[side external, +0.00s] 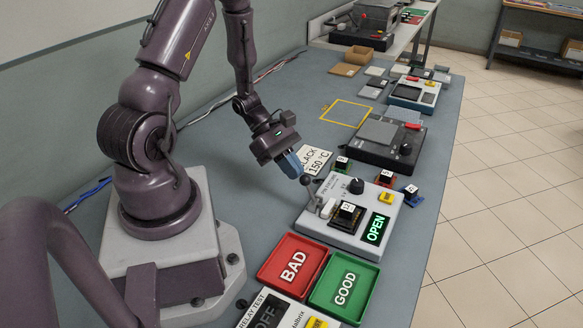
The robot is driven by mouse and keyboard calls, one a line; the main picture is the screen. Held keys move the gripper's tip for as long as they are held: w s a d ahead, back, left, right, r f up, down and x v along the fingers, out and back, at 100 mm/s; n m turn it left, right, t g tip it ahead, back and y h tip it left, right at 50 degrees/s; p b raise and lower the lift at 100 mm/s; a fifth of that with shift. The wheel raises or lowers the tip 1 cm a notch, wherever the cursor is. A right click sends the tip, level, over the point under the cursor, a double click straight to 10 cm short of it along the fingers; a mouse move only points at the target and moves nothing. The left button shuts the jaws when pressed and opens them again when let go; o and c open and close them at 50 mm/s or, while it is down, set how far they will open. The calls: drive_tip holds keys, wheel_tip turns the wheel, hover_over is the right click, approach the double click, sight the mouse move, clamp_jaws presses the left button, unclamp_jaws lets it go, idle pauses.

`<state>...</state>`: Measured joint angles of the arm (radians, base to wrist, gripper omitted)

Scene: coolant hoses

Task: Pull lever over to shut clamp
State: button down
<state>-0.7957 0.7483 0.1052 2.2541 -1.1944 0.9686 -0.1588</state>
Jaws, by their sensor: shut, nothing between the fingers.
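The clamp fixture (318,226) is a light grey box on the bench, with a green lit "OPEN" display (376,229). A black block with a white label (348,210) sits in the socket in the middle of the fixture. My gripper (293,168) is shut and empty, with its bluish fingers pointing down just up and left of the knob. I cannot tell whether the fingers touch the knob.
A red "BAD" tray (275,253) and a green "GOOD" tray (323,308) lie in front of the fixture. Small labelled blocks (386,177) stand behind and right of it. A "BLACK 150 °C" card (314,158) lies behind. A dark grey device (382,157) stands farther back.

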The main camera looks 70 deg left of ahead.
drive_tip(key=shift+w+d+r, duration=0.1)
drive_tip(key=shift+d+r, duration=0.05)
drive_tip(key=shift+w+d+r+g+y, duration=0.55)
drive_tip(key=shift+w+d+g+y, duration=0.1)
drive_tip(key=shift+g+y, duration=0.35)
drive_tip(key=shift+w+d+r+g+y, duration=0.3)
drive_tip(key=shift+w+d+g+y, duration=0.45)
drive_tip(key=shift+y, duration=0.25)
drive_tip(key=shift+w+d, duration=1.05)
drive_tip(key=shift+w, duration=0.05)
drive_tip(key=w+v, duration=0.2)
drive_tip(key=v, duration=1.1)
drive_tip(key=shift+s+d+r, duration=0.2)
drive_tip(key=shift+s+d, duration=0.05)
drive_tip(key=shift+s, duration=0.1)
